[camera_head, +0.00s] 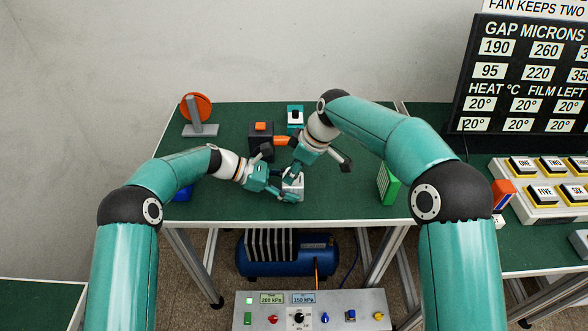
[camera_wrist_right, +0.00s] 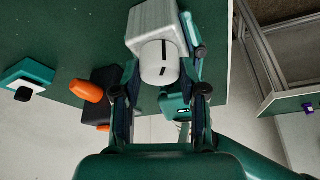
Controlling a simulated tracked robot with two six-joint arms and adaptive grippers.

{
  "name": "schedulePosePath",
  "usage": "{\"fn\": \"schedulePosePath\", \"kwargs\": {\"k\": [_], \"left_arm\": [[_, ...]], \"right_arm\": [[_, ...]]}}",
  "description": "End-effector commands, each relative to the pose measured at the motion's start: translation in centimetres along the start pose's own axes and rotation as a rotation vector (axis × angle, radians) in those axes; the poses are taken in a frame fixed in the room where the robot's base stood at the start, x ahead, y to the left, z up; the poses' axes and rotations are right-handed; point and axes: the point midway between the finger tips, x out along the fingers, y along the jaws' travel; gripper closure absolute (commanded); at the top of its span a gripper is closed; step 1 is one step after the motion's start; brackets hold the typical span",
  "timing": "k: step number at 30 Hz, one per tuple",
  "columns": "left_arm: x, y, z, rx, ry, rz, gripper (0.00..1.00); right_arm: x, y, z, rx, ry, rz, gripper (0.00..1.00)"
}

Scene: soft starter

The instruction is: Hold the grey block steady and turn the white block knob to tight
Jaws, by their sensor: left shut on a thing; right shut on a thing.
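The grey block (camera_head: 294,190) is on the green table near its front edge, mostly covered by both grippers. The right wrist view shows it as a pale block (camera_wrist_right: 150,20) with a round white knob (camera_wrist_right: 160,63) on its face. The knob has a black line mark. My right gripper (camera_head: 292,174) comes down from above, shut on the white knob with a finger on either side. My left gripper (camera_head: 283,190) reaches in from the left and is shut on the grey block. Its exact contact is partly hidden.
A black box with an orange knob (camera_head: 262,136) and a teal box (camera_head: 295,115) stand behind the grippers. An orange disc on a stand (camera_head: 196,107) is at back left, a green block (camera_head: 388,184) at right. A blue item (camera_head: 183,193) lies near my left arm.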

Motion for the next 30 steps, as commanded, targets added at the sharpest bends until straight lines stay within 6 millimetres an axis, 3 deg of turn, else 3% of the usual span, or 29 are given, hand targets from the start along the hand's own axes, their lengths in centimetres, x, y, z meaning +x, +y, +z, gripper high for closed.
{"fn": "schedulePosePath", "kwargs": {"k": [30], "left_arm": [[0.02,-0.10,0.03,0.001,-0.001,-0.004,0.61]], "right_arm": [[0.02,-0.22,-0.19,0.808,0.002,0.341,0.93]]}}
